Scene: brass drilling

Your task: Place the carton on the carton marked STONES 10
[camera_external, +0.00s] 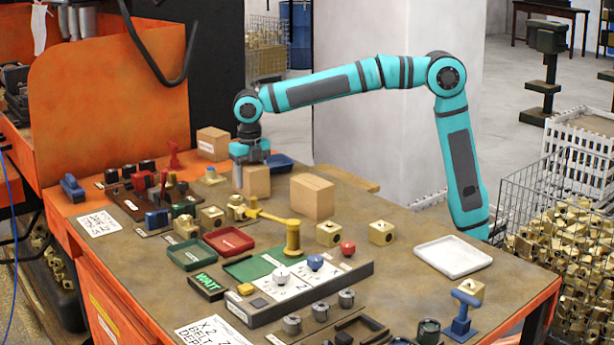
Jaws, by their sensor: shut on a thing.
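My gripper (251,163) points down near the back of the bench and is shut on a small brown carton (257,182). One finger shows at the carton's left side; the other is hard to make out. I cannot tell whether the carton's bottom touches the bench. Another brown carton (213,143) stands behind and to the left, with a white label on its front that is too small to read. A larger brown carton (312,197) stands to the right of the held one, with no readable marking on the visible sides.
A dark blue tray (280,163) lies behind the held carton. Brass blocks (211,217), a yellow lever device (292,237) and red and green trays (228,240) crowd the front. A white tray (453,256) lies at the right. An orange panel (110,100) stands at the left.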

